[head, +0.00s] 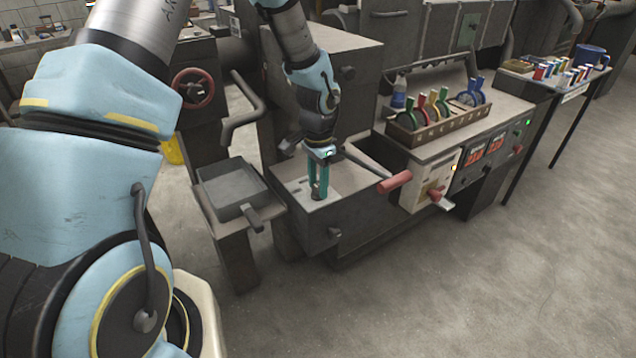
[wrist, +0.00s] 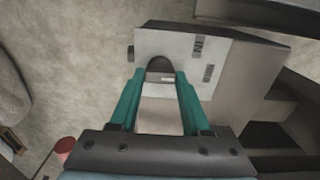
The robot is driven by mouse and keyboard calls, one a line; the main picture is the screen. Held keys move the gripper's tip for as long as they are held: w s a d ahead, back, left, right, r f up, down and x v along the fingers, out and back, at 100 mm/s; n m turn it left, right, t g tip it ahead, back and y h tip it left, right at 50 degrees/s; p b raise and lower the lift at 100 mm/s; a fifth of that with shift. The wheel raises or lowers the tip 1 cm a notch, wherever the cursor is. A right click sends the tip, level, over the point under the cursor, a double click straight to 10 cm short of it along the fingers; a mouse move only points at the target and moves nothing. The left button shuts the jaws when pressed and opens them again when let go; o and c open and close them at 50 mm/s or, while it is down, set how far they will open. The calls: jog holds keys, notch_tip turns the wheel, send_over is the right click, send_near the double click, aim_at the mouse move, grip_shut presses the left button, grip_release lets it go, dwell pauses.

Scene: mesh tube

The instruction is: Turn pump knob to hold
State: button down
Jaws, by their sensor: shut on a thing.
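My gripper (head: 318,194) points down at the light top panel (head: 346,182) of a low dark box, with its teal fingers close to the panel. In the wrist view my gripper (wrist: 160,76) has one teal finger on each side of a dark, rounded pump knob (wrist: 160,65) and is shut on it. The knob has a pale mark on its near part. Two small dark label patches (wrist: 200,44) lie on the panel right of the knob; I cannot read them. In the head view the fingers hide the knob.
A red-handled lever (head: 394,182) sticks out right of my gripper, close to the box. A grey tray (head: 207,183) stands on the left. A rack (head: 402,133) with several coloured pieces stands on the bench behind right. The floor in front is clear.

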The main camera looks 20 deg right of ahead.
aim_at(318, 187)
jog(key=shift+c, duration=1.8)
grip_release()
jog(key=shift+r, duration=0.1)
notch_tip(318, 187, up, 11)
jog(key=b, duration=0.2)
jog(key=s+a+r+n, duration=0.1)
jog(key=a+n, duration=0.6)
jog(key=a, duration=0.8)
jog(key=s+a+r+n+t, duration=0.1)
jog(key=s+a+n, duration=0.2)
jog(key=a+n, duration=0.4)
jog(key=a, duration=0.8)
jog(key=shift+s+a+n+t, duration=0.25)
jog(key=shift+a+n+t, duration=0.05)
jog(key=shift+n, duration=0.1)
